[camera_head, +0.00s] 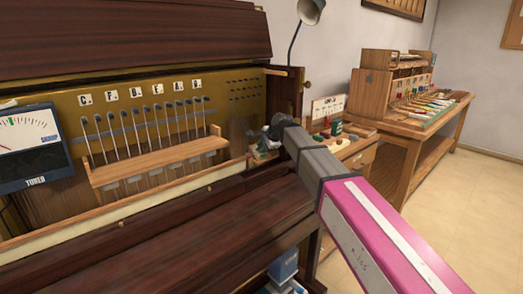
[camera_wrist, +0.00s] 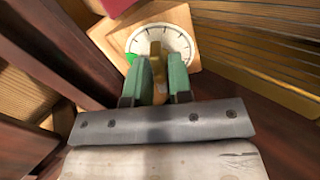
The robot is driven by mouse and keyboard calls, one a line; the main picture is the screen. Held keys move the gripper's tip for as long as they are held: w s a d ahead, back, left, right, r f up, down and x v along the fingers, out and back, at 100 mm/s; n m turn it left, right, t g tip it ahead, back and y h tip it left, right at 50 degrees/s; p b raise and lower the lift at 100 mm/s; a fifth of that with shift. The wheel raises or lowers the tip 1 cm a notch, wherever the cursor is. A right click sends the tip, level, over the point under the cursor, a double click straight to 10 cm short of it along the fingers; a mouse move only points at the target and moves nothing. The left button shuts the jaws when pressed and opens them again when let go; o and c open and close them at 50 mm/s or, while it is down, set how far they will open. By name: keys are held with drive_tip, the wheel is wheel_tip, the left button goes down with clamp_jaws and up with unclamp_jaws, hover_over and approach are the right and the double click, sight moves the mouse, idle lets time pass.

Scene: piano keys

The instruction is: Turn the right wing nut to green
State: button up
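In the wrist view, a brass wing nut (camera_wrist: 155,49) stands in front of a round white dial (camera_wrist: 182,41) with black tick marks, on a square wooden plate. A green mark (camera_wrist: 131,58) shows at the dial's left edge. The two green fingers of my gripper (camera_wrist: 158,66) lie on either side of the brass piece, close together, with brass filling the gap. In the head view my gripper (camera_head: 266,140) is small and dark at the piano's right end. The wing nut cannot be made out there, and which way its wings point is partly hidden by the fingers.
The dark piano case (camera_head: 150,245) runs along the left and front. A wooden rail (camera_head: 160,160) with several levers and a tuner meter (camera_head: 30,145) stand behind it. A small bench (camera_head: 355,150) and a workbench (camera_head: 410,130) lie right. The floor at far right is clear.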

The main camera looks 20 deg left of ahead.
drive_tip(key=shift+m, duration=1.8)
drive_tip(key=m, duration=0.3)
drive_tip(key=shift+m, duration=0.4)
drive_tip(key=m, duration=0.3)
drive_tip(key=shift+m, duration=0.4)
